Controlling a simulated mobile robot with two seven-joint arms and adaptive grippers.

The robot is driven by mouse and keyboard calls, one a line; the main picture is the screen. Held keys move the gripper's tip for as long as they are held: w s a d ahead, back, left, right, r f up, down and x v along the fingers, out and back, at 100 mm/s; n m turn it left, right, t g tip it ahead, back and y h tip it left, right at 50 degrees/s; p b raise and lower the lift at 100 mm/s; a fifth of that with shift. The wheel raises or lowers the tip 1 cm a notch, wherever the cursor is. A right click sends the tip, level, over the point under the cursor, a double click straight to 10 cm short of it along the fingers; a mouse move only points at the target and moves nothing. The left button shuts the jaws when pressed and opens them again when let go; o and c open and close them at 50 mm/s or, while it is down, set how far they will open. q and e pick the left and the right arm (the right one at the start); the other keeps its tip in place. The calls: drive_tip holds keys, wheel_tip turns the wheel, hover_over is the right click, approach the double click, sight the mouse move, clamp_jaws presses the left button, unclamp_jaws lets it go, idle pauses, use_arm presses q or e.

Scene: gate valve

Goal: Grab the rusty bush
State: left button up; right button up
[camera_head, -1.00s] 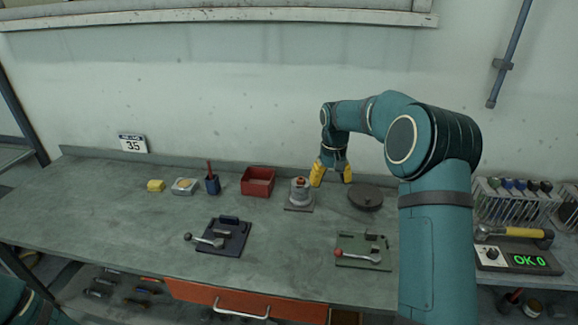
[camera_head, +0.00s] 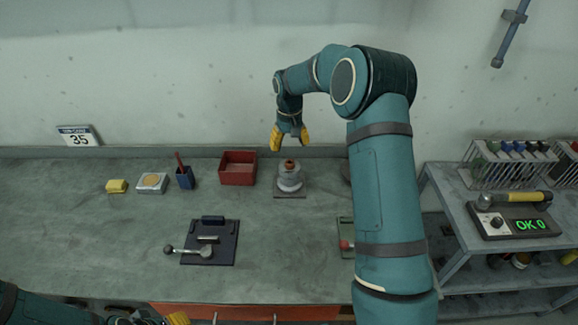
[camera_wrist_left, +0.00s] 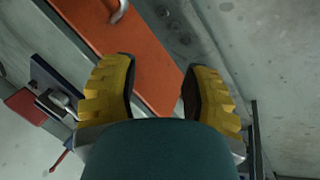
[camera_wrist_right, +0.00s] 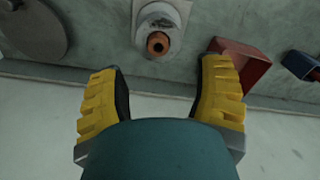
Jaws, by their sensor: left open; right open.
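The rusty bush (camera_head: 289,165) is a small orange-brown ring on top of a grey stepped body on a square plate on the bench. In the right wrist view the bush (camera_wrist_right: 157,43) shows from above, with a dark hole. My right gripper (camera_head: 290,140) is open and empty, just behind and above the bush in the head view. The bush lies ahead of its fingertips, between their lines, not touched.
A red bin (camera_head: 238,170) stands left of the grey body. A dark fixture with a lever (camera_head: 209,243) lies in front. A round dark disc (camera_wrist_right: 33,30) and a green fixture (camera_head: 346,232) are partly behind my right arm. The orange drawer (camera_wrist_left: 145,70) is below the bench.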

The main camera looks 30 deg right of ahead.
sight(290, 162)
drive_tip(key=shift+w+d+f, duration=0.1)
drive_tip(key=shift+d+f, duration=0.05)
drive_tip(key=shift+f, duration=1.85)
drive_tip(key=shift+w+d+f, duration=0.1)
drive_tip(key=shift+f, duration=1.85)
clamp_jaws()
